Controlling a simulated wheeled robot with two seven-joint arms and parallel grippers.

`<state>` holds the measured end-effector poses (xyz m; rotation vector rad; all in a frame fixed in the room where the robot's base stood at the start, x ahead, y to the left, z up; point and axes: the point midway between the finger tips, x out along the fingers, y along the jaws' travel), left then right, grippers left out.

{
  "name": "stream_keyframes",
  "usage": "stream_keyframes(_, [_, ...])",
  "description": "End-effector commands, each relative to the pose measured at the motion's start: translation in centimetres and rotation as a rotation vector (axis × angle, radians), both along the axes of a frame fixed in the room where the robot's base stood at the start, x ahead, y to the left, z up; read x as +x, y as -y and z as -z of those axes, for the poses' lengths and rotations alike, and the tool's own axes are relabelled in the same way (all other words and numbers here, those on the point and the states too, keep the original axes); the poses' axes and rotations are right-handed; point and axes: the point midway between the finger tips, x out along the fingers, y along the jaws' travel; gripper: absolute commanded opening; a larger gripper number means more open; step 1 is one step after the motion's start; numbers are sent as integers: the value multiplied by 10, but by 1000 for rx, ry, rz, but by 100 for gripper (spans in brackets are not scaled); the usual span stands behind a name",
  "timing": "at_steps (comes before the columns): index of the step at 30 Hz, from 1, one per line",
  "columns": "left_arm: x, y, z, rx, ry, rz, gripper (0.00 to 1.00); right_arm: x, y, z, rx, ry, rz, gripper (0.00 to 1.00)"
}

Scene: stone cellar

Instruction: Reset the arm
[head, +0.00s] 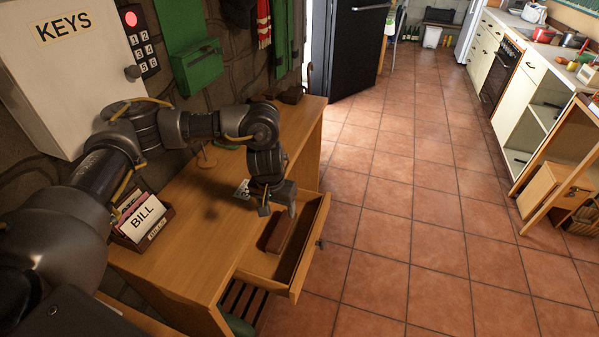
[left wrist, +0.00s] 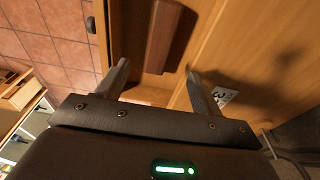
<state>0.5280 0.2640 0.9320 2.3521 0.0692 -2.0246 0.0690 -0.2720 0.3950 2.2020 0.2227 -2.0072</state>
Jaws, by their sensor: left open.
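My left arm reaches in from the left in the head view, over a wooden desk (head: 195,225). My left gripper (head: 278,208) points down above the desk's edge and its pulled-out drawer (head: 312,245). Its fingers are apart with nothing between them, as the left wrist view (left wrist: 160,82) also shows. A dark brown oblong item (head: 277,232) lies in the drawer, just below the gripper; it also shows in the left wrist view (left wrist: 163,35). A small tag with digits (left wrist: 224,95) lies on the desk beside one finger. My right gripper is not in view.
A letter box with a BILL card (head: 143,218) stands on the desk under my arm. A white KEYS cabinet (head: 65,70) and a keypad (head: 140,45) are on the wall. Open tiled floor (head: 420,200) lies to the right, with kitchen counters (head: 530,75) beyond.

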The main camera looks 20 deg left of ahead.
Motion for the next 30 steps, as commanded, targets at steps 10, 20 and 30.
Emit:
stream_keyframes(10, [6, 0, 57, -1, -6, -4, 67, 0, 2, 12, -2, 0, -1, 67])
stream_keyframes(20, [15, 0, 110, 0, -2, -2, 67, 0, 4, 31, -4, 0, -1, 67])
stream_keyframes(30, [17, -1, 117, 0, 0, 0, 67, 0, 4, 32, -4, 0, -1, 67])
